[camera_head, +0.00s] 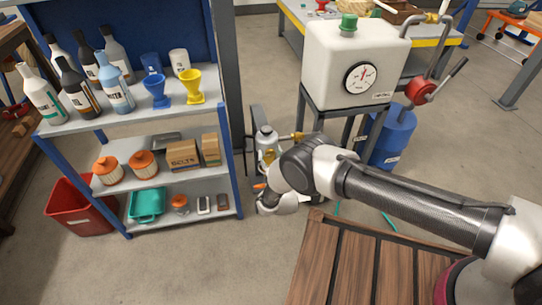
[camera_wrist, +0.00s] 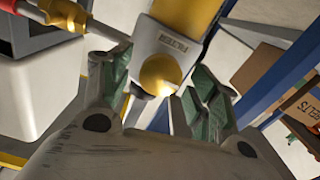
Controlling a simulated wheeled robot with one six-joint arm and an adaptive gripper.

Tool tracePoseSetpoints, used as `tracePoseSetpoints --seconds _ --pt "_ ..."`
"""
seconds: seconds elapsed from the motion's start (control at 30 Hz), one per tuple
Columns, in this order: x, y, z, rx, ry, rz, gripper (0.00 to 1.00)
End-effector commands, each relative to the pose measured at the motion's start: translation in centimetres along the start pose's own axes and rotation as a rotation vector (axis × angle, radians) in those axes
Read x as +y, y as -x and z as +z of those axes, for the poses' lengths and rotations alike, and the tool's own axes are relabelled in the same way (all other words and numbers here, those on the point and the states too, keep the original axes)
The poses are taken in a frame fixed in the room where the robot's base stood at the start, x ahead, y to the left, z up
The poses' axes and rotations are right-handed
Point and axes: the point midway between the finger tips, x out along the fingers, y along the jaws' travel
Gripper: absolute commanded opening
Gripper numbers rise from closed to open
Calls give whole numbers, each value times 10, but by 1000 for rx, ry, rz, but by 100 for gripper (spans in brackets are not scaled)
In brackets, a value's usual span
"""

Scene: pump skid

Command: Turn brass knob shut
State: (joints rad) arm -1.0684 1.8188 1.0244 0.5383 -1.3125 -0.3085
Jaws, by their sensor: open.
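The brass knob (camera_wrist: 160,74) is a round, gold-coloured piece on a grey block with a lettered plate, seen in the wrist view. My gripper (camera_wrist: 161,84) is open, with one green-padded finger on each side of the knob. I cannot tell whether either finger touches it. A yellow body (camera_wrist: 187,14) rises behind the block. In the head view, a grey-and-brass unit (camera_head: 266,140) stands just beyond my wrist. There my arm hides the knob and fingertips.
A blue shelf rack (camera_head: 236,160) with bottles, funnels and boxes stands to the left. A white tank (camera_head: 335,65) with a gauge and a blue drum (camera_head: 392,135) stand behind my arm. A wooden slatted surface (camera_head: 335,262) lies at the front right. Concrete floor is open between.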

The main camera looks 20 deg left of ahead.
Motion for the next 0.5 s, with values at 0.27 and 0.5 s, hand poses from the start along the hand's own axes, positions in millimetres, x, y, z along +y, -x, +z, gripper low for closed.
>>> tracePoseSetpoints --seconds 0.27,0.5 --pt "0 -1 0 0 0 0 52" --pt "0 0 0 0 0 0 15"
